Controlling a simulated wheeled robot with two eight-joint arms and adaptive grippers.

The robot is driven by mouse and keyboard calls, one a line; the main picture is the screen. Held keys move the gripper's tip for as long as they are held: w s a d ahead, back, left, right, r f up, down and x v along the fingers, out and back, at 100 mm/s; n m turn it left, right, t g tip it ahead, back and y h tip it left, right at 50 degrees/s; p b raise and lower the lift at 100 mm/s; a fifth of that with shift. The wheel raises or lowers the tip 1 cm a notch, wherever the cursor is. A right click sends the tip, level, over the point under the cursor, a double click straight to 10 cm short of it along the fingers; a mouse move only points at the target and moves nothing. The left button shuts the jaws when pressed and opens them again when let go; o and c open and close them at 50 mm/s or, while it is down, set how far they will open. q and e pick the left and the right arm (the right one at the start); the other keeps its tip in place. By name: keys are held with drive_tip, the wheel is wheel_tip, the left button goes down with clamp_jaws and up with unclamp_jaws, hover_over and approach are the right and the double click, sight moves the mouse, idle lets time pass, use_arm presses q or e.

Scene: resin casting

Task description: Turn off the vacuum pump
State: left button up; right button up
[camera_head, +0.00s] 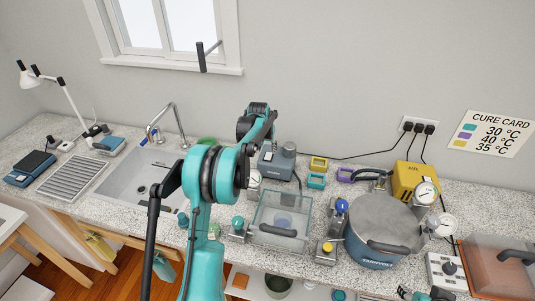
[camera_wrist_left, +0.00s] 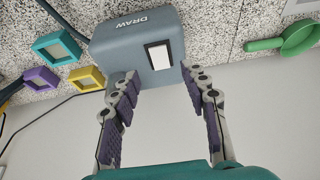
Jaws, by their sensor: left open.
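The vacuum pump is a grey-blue box (camera_head: 273,161) on the counter behind the clear-lidded chamber (camera_head: 281,218). The left wrist view shows its body (camera_wrist_left: 112,47), marked DRAW, with a white rocker switch (camera_wrist_left: 159,55) in a black frame. My left gripper (camera_wrist_left: 160,76) is open and empty, its two fingers on either side of the pump's near face, below the switch in that view. Contact with the pump cannot be told. In the head view my left arm reaches over the counter and its wrist (camera_head: 259,122) is just above and left of the pump.
A large pressure pot (camera_head: 382,230) with gauges stands to the right. Small teal (camera_head: 317,181), yellow (camera_head: 319,164) and purple (camera_head: 345,175) frames lie beside the pump. A green scoop (camera_wrist_left: 285,41) lies nearby. The sink (camera_head: 140,180) is left; black cords run to the wall outlet.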

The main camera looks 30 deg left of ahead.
sight(268, 156)
use_arm(q)
drive_tip(key=x, duration=0.6)
drive_tip(key=shift+w+b, duration=0.1)
drive_tip(key=shift+b, duration=0.25)
